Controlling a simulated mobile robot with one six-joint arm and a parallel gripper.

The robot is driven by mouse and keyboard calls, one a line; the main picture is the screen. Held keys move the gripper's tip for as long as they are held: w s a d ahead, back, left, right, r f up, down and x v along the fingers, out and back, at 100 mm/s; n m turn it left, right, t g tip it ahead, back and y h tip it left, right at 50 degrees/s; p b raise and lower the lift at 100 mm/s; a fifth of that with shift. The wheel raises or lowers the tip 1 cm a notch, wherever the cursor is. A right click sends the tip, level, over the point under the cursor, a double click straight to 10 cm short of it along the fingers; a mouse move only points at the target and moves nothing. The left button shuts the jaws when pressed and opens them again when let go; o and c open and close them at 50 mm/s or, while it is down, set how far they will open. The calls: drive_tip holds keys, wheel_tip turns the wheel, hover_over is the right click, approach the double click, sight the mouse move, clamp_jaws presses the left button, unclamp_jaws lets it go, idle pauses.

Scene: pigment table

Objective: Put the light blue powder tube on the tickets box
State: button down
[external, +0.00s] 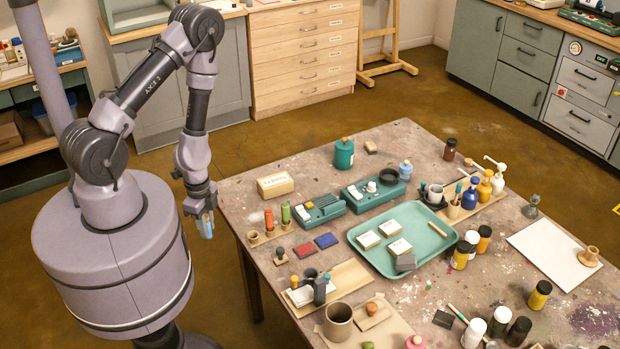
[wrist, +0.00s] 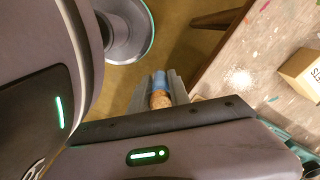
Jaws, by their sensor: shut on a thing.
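The light blue powder tube (external: 207,227) is held in my gripper (external: 201,212), off the table's left edge and above the floor. In the wrist view the tube (wrist: 159,80) sits between the fingers (wrist: 165,88), its cork end towards the camera. My gripper is shut on it. The tickets box (external: 275,187) is a small tan box with dark lettering at the table's back left corner, to the right of my gripper. Part of the box (wrist: 303,75) shows at the right edge of the wrist view. Its top looks clear.
The paint-spotted table (external: 235,205) has its left edge between my gripper and the box. Red and green tubes in holders (external: 269,222) and a teal device (external: 320,210) stand just in front of the box. A teal jar (external: 344,154) stands behind and right of it.

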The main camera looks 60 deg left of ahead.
drive_tip(key=shift+s+d, duration=0.1)
drive_tip(key=shift+s, duration=0.1)
drive_tip(key=w+a+b, duration=0.5)
drive_tip(key=w+b, duration=0.1)
drive_tip(key=w, duration=0.3)
wheel_tip(320, 180, up, 3)
drive_tip(key=m+b, duration=0.1)
drive_tip(key=b, duration=0.4)
hover_over(274, 180)
drive_tip(key=shift+w, duration=0.15)
drive_tip(key=shift+f+b, duration=0.65)
drive_tip(key=shift+f, duration=1)
drive_tip(key=shift+m, duration=0.3)
drive_tip(key=shift+f, duration=0.25)
drive_tip(key=c, duration=1.2)
unclamp_jaws()
drive_tip(key=shift+r, duration=0.1)
drive_tip(key=shift+c, duration=0.2)
